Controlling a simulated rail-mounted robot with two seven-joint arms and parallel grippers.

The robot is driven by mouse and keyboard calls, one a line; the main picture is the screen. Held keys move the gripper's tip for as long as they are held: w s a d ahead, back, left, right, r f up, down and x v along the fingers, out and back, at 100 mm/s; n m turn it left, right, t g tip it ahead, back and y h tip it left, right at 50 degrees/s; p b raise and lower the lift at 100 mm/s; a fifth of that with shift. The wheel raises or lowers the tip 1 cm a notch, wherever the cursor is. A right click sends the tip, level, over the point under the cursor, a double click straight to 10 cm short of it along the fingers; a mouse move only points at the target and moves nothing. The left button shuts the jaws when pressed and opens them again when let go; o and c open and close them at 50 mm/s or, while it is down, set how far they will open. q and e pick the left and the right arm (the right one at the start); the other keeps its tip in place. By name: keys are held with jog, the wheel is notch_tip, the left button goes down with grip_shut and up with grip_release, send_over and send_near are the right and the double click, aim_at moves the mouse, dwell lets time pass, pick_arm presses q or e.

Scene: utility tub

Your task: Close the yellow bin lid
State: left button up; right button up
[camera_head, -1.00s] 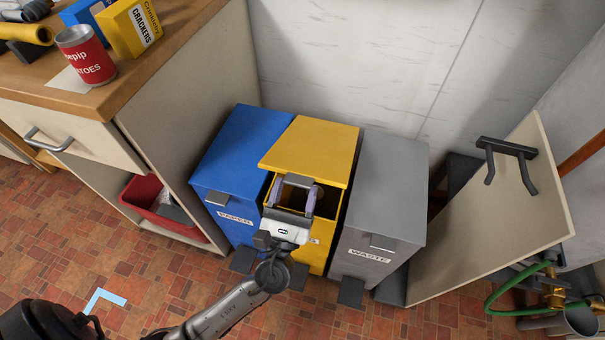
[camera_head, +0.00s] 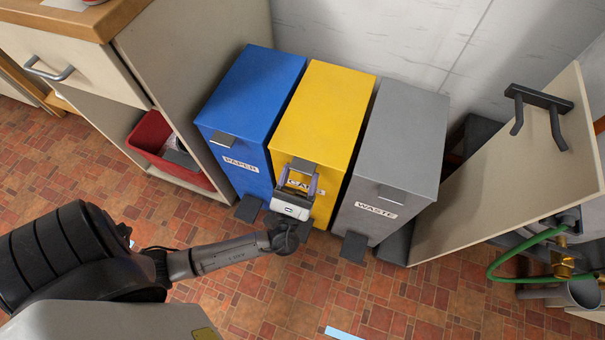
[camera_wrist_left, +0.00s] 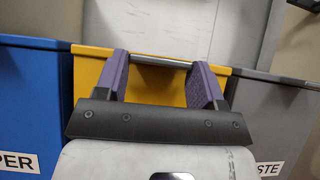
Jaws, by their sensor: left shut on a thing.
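The yellow bin (camera_head: 286,170) stands between the blue and grey bins. Its yellow lid (camera_head: 325,110) lies flat over the top, and no opening shows from the head. The lid's dark handle (camera_head: 303,165) is at the front edge. My left gripper (camera_head: 302,172) is at the front of the yellow bin, its fingers on either side of the handle and shut on it. In the left wrist view, a grey bar, the handle (camera_wrist_left: 160,60), spans between the two purple-padded fingers. The bin's front label is partly hidden by the gripper. My right gripper is not in view.
The blue paper bin (camera_head: 255,95) and grey waste bin (camera_head: 405,135) stand close on either side. An open cabinet door (camera_head: 500,180) is at right, and a cabinet with a red tub (camera_head: 155,140) at left. The tiled floor in front is mostly clear.

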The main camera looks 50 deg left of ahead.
pick_arm(q)
jog(key=shift+f, duration=0.5)
jog(key=o, duration=1.3)
jog(key=shift+w+r, duration=0.15)
jog(key=shift+r, duration=0.05)
jog(key=shift+f, duration=0.1)
jog(key=p+v, duration=0.3)
jog(key=v, duration=1)
jog(key=shift+s, duration=0.4)
jog(key=shift+f, duration=0.1)
